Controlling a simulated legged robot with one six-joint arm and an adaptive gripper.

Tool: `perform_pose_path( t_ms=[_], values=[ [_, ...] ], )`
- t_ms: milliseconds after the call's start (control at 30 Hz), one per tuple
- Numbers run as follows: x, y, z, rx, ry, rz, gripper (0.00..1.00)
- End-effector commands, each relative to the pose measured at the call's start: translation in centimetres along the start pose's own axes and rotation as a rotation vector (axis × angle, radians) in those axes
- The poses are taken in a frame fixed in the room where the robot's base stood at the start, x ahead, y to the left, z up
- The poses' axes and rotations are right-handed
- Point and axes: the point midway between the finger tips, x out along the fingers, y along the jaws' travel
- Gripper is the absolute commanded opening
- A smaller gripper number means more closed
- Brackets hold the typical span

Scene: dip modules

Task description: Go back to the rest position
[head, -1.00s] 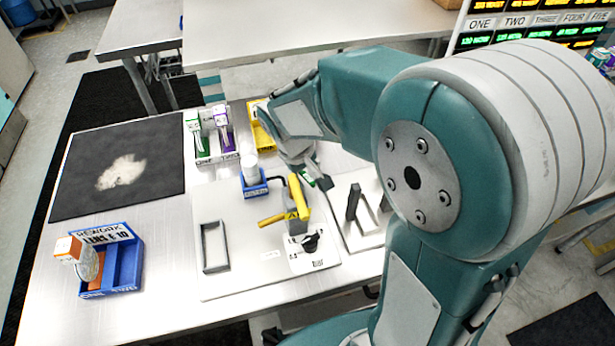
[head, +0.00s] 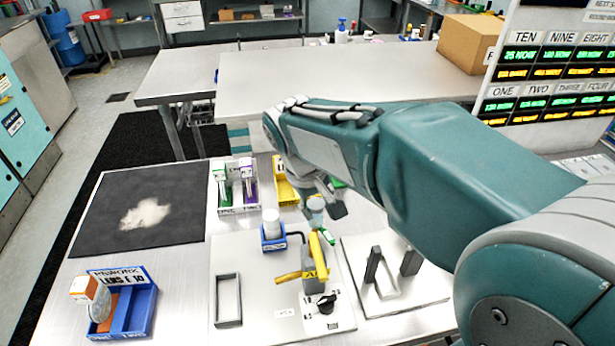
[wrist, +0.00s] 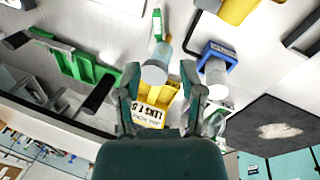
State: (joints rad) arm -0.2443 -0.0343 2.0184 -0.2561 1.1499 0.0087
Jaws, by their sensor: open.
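My gripper (head: 328,198) hangs over the back of the bench, to the right of the yellow bin (head: 284,182). In the wrist view my gripper (wrist: 160,85) has its two fingers spread apart. A grey-and-teal cylinder (wrist: 155,72) shows between the fingertips, and I cannot tell whether it touches them. It also shows in the head view (head: 315,210), just below the gripper. The yellow bin with a printed label (wrist: 152,115) lies beyond the fingers in the wrist view, partly hidden by the gripper.
A blue holder with a white cap (head: 272,236), a yellow-handled clamp (head: 316,262) and a blue rework bin (head: 140,308) stand on the bench. A dark mat (head: 105,225) lies at left. A black-and-grey fixture (head: 385,275) stands at right. A label board (head: 560,70) rises behind.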

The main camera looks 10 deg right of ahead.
Motion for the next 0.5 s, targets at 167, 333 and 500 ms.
perform_pose_path(
  t_ms=[167, 333, 500],
  values=[
    [-0.1, 0.1, 0.3, 0.006, 0.007, -0.003, 0.51],
    [-1.3, 0.8, 2.9, 0.067, 0.073, -0.032, 0.51],
    [-2.4, 1.2, 6.4, 0.153, 0.170, -0.070, 0.51]
  ],
)
